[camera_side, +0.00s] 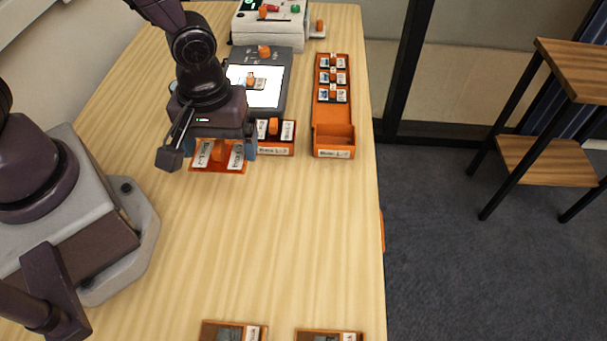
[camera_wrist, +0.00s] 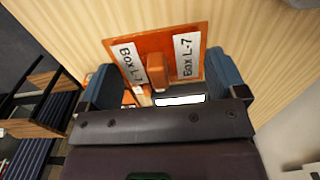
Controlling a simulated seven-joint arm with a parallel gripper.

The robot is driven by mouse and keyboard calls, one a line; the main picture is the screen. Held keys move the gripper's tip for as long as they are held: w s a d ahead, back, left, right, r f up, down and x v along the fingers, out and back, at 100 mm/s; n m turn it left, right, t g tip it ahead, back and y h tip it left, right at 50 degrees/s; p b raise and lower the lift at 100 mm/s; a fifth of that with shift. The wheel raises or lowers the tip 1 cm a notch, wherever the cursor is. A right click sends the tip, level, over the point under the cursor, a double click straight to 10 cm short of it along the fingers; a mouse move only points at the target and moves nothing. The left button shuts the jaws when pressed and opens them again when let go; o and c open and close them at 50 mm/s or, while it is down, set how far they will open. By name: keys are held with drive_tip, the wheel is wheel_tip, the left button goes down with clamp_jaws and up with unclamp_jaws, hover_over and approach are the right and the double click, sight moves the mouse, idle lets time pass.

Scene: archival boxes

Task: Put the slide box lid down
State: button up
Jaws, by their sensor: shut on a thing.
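The slide box lid (camera_side: 206,164) is an orange-brown plate with two white labels and an orange knob in its middle. My gripper (camera_side: 218,150) is shut on it. In the wrist view the lid (camera_wrist: 144,43) lies between the two blue fingers of my gripper (camera_wrist: 160,75). Its labels read "Box L-7" there. The side view shows it under my gripper, over the left-middle of the table; whether it touches the wood I cannot tell. An orange box (camera_side: 276,152) with white labels and an orange knob stands just right of my gripper, partly hidden by it.
A long orange tray (camera_side: 333,116) with several slides stands at the table's right edge. A lit light pad (camera_side: 271,95) and a grey-white device (camera_side: 268,32) are behind. Two framed pieces (camera_side: 232,331) (camera_side: 329,335) lie at the front edge. The table's middle is clear.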

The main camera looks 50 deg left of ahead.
drive_tip(key=w+d+f, duration=0.3)
drive_tip(key=w+f, duration=0.1)
drive_tip(key=w, duration=0.4)
hover_over(304, 182)
drive_tip(key=f, duration=0.4)
drive_tip(key=shift+s+a+f, duration=0.15)
drive_tip(key=shift+s+f, duration=0.15)
drive_tip(key=shift+s, duration=0.1)
drive_tip(key=shift+w+f, duration=0.15)
drive_tip(key=shift+f, duration=0.1)
drive_tip(key=shift+w+f, duration=0.15)
drive_tip(key=shift+f, duration=0.75)
drive_tip(key=shift+w+f, duration=0.1)
drive_tip(key=shift+f, duration=0.75)
drive_tip(key=shift+f, duration=0.1)
drive_tip(key=o, duration=0.6)
